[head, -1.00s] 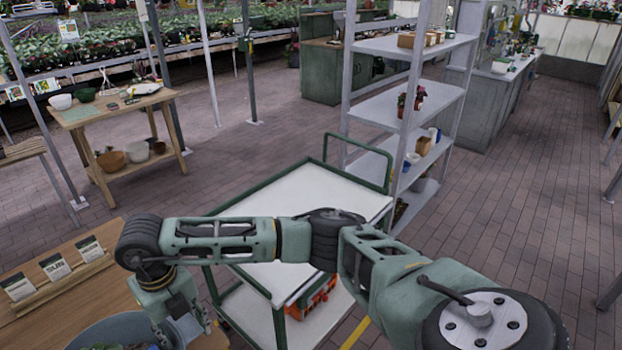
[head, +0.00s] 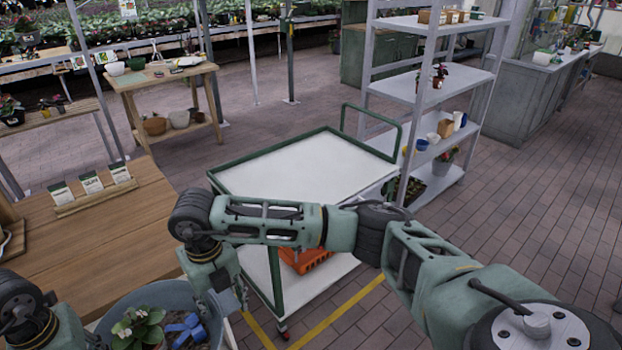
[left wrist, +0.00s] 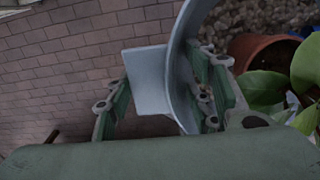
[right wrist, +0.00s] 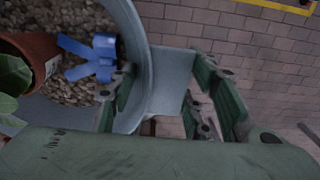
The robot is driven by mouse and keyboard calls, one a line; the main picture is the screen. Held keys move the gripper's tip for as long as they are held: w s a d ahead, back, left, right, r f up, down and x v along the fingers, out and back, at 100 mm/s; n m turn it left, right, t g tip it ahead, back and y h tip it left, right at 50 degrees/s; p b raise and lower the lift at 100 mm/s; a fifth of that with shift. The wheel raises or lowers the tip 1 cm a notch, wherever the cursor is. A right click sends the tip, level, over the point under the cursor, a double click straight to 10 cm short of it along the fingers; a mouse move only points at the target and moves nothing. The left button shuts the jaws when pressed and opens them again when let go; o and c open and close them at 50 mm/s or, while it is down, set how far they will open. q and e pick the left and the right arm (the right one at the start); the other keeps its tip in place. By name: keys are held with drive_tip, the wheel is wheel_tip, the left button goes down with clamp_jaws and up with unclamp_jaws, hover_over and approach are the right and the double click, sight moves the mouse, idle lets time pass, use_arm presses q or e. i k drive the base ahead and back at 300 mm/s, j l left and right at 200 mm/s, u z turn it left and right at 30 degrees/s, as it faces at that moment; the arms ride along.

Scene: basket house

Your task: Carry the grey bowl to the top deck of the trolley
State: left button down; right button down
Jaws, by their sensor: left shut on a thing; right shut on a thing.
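The grey bowl (head: 165,290) is at the lower left of the head view, cut off by the bottom edge. It holds gravel, a potted plant (head: 137,328) and a blue object (head: 187,330). My right gripper (head: 228,305) is shut on the bowl's right side; its jaws straddle a flat grey tab in the right wrist view (right wrist: 165,85). My left gripper is shut on the opposite side, seen in the left wrist view (left wrist: 165,90). Brick floor shows below the bowl there. The trolley's top deck (head: 290,165) is white, green-edged and empty, beyond my right arm.
A wooden table (head: 120,230) with seed packets (head: 92,182) stands at left, close to the bowl. An orange crate (head: 305,260) sits on the trolley's lower deck. A grey shelf unit (head: 440,95) stands behind the trolley. Paved floor is open at right.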

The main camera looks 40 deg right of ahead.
sight(305, 176)
drive_tip(key=z, duration=0.45)
drive_tip(key=l+z, duration=0.1)
drive_tip(key=z, duration=0.3)
drive_tip(key=i+z, duration=0.1)
drive_tip(key=z, duration=0.75)
drive_tip(key=i+z, duration=0.25)
drive_tip(key=i, duration=0.3)
drive_tip(key=i+j+z, duration=0.2)
drive_tip(key=i, duration=0.35)
drive_tip(key=i+z, duration=0.45)
drive_tip(key=i, duration=0.5)
drive_tip(key=i+u, duration=0.2)
drive_tip(key=u, duration=0.3)
drive_tip(key=i+l+u, duration=0.1)
drive_tip(key=u, duration=0.4)
drive_tip(key=i+j+u, duration=0.1)
drive_tip(key=u, duration=0.3)
drive_tip(key=i+u, duration=0.25)
drive_tip(key=u, duration=0.15)
drive_tip(key=i+u, duration=0.15)
drive_tip(key=u, duration=0.3)
drive_tip(key=i+l+u, duration=0.1)
drive_tip(key=u, duration=0.3)
drive_tip(key=i, duration=0.1)
